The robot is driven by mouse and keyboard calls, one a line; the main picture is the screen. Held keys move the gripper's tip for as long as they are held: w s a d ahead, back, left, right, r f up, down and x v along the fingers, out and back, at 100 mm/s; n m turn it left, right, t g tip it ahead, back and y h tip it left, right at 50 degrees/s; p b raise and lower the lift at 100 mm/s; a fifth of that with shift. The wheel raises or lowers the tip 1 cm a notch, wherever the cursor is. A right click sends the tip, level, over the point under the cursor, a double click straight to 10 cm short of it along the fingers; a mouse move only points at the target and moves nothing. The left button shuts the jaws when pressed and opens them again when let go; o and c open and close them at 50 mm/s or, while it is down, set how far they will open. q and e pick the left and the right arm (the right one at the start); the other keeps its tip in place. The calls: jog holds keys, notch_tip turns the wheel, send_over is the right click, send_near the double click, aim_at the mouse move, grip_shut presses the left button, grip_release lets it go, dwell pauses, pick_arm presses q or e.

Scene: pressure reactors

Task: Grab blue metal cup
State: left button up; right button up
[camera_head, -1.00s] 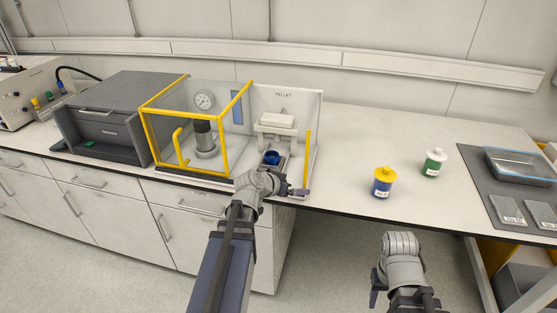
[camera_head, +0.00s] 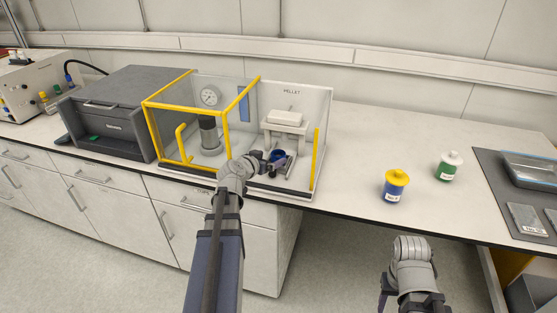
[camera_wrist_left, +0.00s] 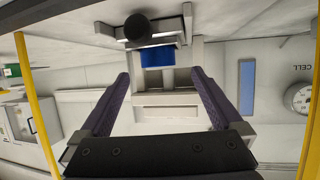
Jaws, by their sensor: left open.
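The small blue metal cup (camera_head: 279,154) sits in the open-fronted white bay marked PELLET, in front of a white press-like stand (camera_head: 287,125). My left gripper (camera_head: 274,163) is at the bay's front, close to the cup and partly covering it in the head view. In the left wrist view the cup (camera_wrist_left: 158,57) shows as a blue block beyond the two open purple fingers (camera_wrist_left: 160,85), roughly between their lines, with nothing held. Whether the fingers touch it cannot be told. My right gripper (camera_head: 408,303) is low at the bottom edge, away from the bench, its jaws unclear.
A yellow-framed clear enclosure (camera_head: 228,128) with a gauge stands left of the bay. A yellow post (camera_head: 316,158) stands at the bay's right front. A blue jar with yellow lid (camera_head: 395,186) and a green jar (camera_head: 448,166) stand right. The bench between is clear.

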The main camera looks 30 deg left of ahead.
aim_at(280, 153)
pick_arm(q)
jog(key=shift+b+x, duration=1)
jog(key=shift+x, duration=1.6)
jog(key=shift+d, duration=0.1)
jog(key=shift+c, duration=0.2)
jog(key=c, duration=1.5)
jog(key=shift+r, duration=0.1)
jog(key=shift+c, duration=0.2)
notch_tip(280, 153, up, 10)
jog(key=p, duration=1)
